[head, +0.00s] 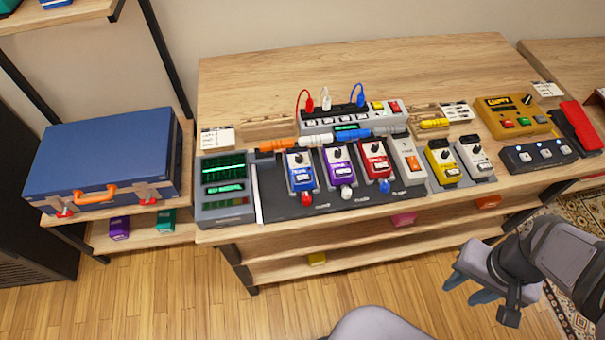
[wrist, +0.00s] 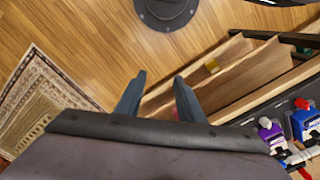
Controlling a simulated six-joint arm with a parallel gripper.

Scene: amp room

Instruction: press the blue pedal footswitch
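The blue pedal (head: 301,172) stands on a black board on the wooden table, at the left end of a row with a purple and a red pedal. It has a knob on top, a blue footswitch plate (head: 303,184) at its front, and a red plug below. In the wrist view the blue pedal (wrist: 304,124) shows at the right edge. My gripper (head: 470,287) is off the table's front right, well apart from the pedal. In the wrist view its two fingers (wrist: 158,100) are spread with nothing between them.
The purple pedal (head: 339,166) stands close right of the blue one, and a grey meter unit (head: 224,190) with green displays stands left. A grey power box (head: 352,117) with cables is behind. More pedals, including a yellow one (head: 443,163), stand right. A blue case (head: 103,158) sits far left.

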